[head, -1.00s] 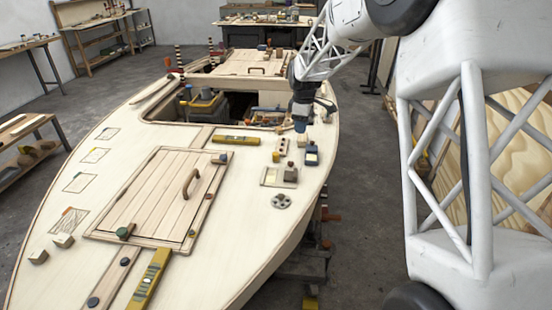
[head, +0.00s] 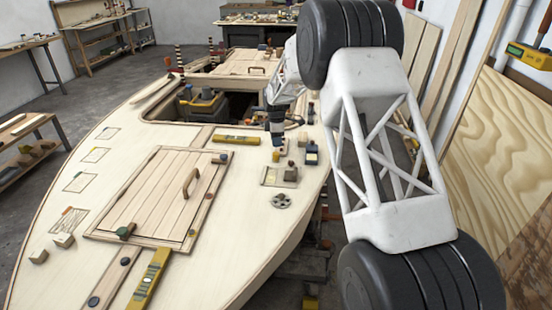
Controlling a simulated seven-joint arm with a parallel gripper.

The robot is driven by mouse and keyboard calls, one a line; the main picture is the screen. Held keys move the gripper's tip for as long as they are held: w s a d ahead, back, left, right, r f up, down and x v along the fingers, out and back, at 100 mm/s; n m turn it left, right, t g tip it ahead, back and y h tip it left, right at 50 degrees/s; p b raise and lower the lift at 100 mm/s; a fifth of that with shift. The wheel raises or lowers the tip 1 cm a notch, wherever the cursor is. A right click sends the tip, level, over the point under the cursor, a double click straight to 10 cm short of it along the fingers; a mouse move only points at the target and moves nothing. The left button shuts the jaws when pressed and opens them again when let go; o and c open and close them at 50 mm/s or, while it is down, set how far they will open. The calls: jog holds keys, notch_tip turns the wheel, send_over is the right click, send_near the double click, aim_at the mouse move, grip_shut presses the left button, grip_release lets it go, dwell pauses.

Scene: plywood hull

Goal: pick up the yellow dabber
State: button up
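A small yellow-orange piece (head: 276,156), which may be the yellow dabber, is on the right side of the pale plywood deck (head: 235,235). It is too small to make out its shape. My gripper (head: 276,140) points down just above it, over a small wooden block that it partly hides. The fingertips are dark and tiny in this view. I cannot tell whether they are open or shut, or whether they touch anything.
A blue block with a pale top (head: 311,156) stands just right of my gripper. A grey block on a pale plate (head: 290,174) and a round grey disc with holes (head: 282,201) lie nearer. A yellow level (head: 236,140) lies to the left. An open hatch lies beyond.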

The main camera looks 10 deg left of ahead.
aim_at(276, 153)
jog(key=shift+f, duration=0.1)
jog(key=shift+f, duration=1.2)
jog(key=shift+f, duration=0.1)
jog(key=shift+w+f, duration=0.1)
jog(key=shift+f, duration=2.4)
jog(key=c, duration=0.6)
